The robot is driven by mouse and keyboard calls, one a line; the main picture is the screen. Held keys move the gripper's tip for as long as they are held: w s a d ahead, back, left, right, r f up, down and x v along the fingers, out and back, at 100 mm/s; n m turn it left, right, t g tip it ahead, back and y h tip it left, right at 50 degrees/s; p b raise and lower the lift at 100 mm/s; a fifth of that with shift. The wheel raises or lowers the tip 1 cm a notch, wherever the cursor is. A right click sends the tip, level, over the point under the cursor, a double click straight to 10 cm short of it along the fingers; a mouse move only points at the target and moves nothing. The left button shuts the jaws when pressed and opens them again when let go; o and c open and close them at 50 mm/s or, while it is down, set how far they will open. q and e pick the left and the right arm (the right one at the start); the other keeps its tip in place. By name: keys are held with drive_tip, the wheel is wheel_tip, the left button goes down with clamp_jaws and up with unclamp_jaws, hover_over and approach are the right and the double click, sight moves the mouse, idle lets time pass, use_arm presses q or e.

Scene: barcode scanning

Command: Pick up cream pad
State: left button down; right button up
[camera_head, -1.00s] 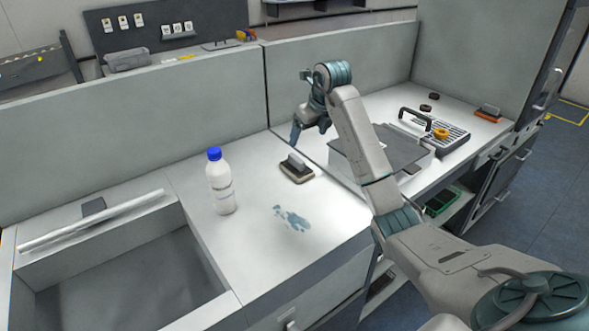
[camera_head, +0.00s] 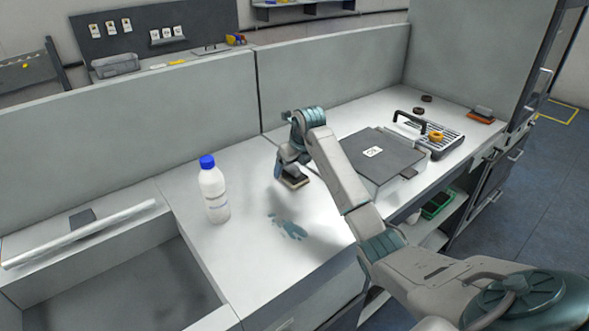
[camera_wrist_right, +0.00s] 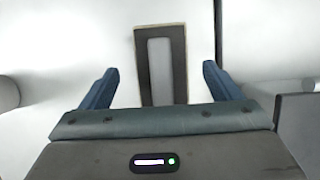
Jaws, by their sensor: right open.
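The cream pad (camera_head: 295,182) lies on the white counter, partly hidden behind my right gripper in the head view. In the right wrist view the pad (camera_wrist_right: 178,27) shows a dark top, a thin cream edge and a long grey handle. My right gripper (camera_head: 287,170) is above the pad, pointing down. In the wrist view its blue fingers (camera_wrist_right: 160,78) are apart, one on each side of the pad, with gaps and nothing held. My left gripper is not in view.
A white bottle with a blue cap (camera_head: 214,192) stands left of the pad. A bluish spill (camera_head: 287,228) lies in front of it. A grey-lidded box (camera_head: 378,157) and slotted tray (camera_head: 443,140) are to the right. A sink basin (camera_head: 150,285) is at lower left.

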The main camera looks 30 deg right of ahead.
drive_tip(key=shift+w+f, duration=0.2)
drive_tip(key=shift+f, duration=0.2)
drive_tip(key=shift+w+f, duration=0.1)
drive_tip(key=shift+f, duration=0.2)
drive_tip(key=shift+c, duration=0.9)
drive_tip(key=c, duration=0.9)
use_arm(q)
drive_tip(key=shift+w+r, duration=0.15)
use_arm(e)
drive_tip(key=shift+c, duration=0.2)
